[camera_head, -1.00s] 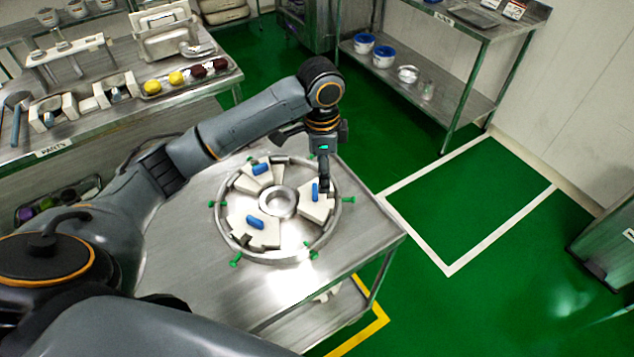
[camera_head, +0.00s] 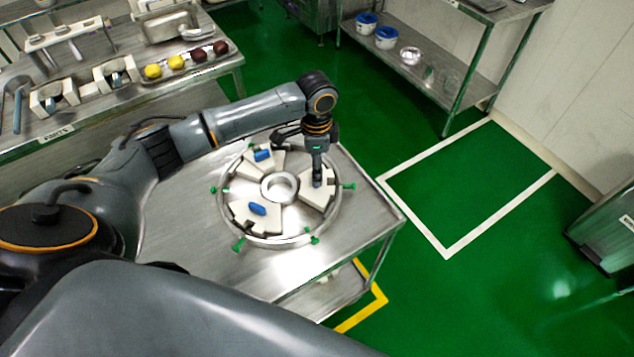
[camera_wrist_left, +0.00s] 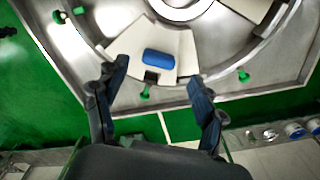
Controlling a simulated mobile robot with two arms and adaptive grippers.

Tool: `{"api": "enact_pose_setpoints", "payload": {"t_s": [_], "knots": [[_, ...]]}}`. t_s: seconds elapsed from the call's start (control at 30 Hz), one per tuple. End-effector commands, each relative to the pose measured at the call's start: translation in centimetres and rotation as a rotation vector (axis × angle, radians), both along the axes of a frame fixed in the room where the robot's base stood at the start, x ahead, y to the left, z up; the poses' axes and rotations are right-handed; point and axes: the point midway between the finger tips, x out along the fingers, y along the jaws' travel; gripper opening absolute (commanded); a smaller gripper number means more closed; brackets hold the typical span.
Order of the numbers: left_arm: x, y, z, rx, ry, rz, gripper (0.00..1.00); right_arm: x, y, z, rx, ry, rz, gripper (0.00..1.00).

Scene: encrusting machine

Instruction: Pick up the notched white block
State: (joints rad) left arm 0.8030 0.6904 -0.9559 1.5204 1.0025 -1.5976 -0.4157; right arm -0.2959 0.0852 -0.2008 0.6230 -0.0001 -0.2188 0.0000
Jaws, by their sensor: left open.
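Three white wedge-shaped blocks with blue handles sit in a round metal ring (camera_head: 250,240) on a steel table. My left gripper (camera_head: 317,184) is over the right-hand block (camera_head: 311,199) and hides its blue handle in the head view. In the left wrist view, that white block (camera_wrist_left: 174,43) shows a dark notch in its near edge, beside the blue handle (camera_wrist_left: 158,58). My left gripper (camera_wrist_left: 157,72) is open, one finger toward each side of the block, holding nothing. Contact cannot be told. My right gripper is not in view.
The other blocks sit at the upper left (camera_head: 246,169) and lower left (camera_head: 240,211) of the ring, around a central metal hub (camera_head: 268,190). Green knobs (camera_head: 348,186) stick out around the rim. A parts table (camera_head: 95,115) stands at left, a shelf (camera_head: 440,90) behind.

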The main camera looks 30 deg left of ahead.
Motion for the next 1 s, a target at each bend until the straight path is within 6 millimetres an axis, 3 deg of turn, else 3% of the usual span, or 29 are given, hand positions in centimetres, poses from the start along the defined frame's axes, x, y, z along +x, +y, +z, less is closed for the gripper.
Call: {"api": "enact_pose_setpoints", "payload": {"t_s": [0.07, 0.2, 0.47, 0.83, 1.0], "knots": [[-0.4, -0.3, -0.9, 0.000, 0.004, -0.001, 0.70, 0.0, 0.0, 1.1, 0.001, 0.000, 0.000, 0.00], [-0.2, -0.2, -2.7, 0.001, 0.002, 0.001, 0.70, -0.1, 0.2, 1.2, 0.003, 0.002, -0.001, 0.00], [-0.2, -0.2, -3.2, 0.000, -0.001, 0.000, 0.70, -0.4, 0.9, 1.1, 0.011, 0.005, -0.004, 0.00], [-0.2, -0.2, -3.1, 0.000, 0.000, 0.000, 0.00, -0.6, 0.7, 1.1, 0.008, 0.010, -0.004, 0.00], [-0.1, -0.2, -3.0, 0.000, -0.001, 0.000, 0.00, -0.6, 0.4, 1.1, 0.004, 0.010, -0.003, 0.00]]}}
